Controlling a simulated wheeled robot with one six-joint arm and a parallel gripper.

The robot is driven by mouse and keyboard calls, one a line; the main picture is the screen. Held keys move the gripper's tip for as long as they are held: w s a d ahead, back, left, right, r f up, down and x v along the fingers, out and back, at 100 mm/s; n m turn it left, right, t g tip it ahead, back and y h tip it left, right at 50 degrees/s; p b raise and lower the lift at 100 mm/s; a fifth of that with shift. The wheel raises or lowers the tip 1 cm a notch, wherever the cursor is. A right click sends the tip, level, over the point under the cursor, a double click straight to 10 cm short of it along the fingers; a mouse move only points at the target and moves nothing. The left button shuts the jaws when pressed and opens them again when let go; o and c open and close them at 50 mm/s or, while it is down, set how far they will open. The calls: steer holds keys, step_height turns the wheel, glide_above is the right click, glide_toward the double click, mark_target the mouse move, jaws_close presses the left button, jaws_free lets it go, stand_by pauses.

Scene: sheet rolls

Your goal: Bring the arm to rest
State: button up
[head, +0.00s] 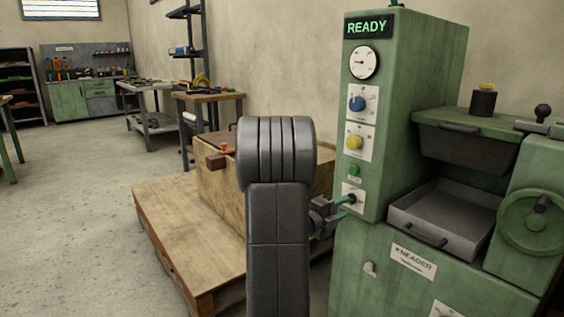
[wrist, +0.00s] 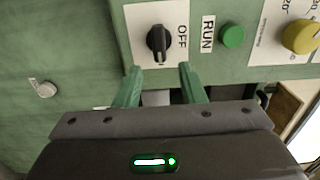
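My gripper (head: 342,203) is at the lower front of the green kneader machine (head: 400,150), at the switch plate. In the wrist view my gripper (wrist: 160,68) shows two green-tinted fingers spread apart with nothing between them. A black rotary switch (wrist: 160,43) on a white plate is just beyond the fingertips, with the word OFF beside it. Its pointer stands roughly upright in that view. I cannot tell whether a fingertip touches it. My dark arm (head: 278,220) rises in the middle of the head view and hides part of the crate behind.
A green RUN button (wrist: 232,36) and a yellow knob (wrist: 300,36) sit beside the switch. The machine's display (head: 367,27) reads READY. A metal tray (head: 445,215) juts out at right. A wooden pallet (head: 180,225) lies left of my arm; open floor (head: 80,220) lies farther left.

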mark_target(351, 204)
steer(key=shift+x, duration=1.65)
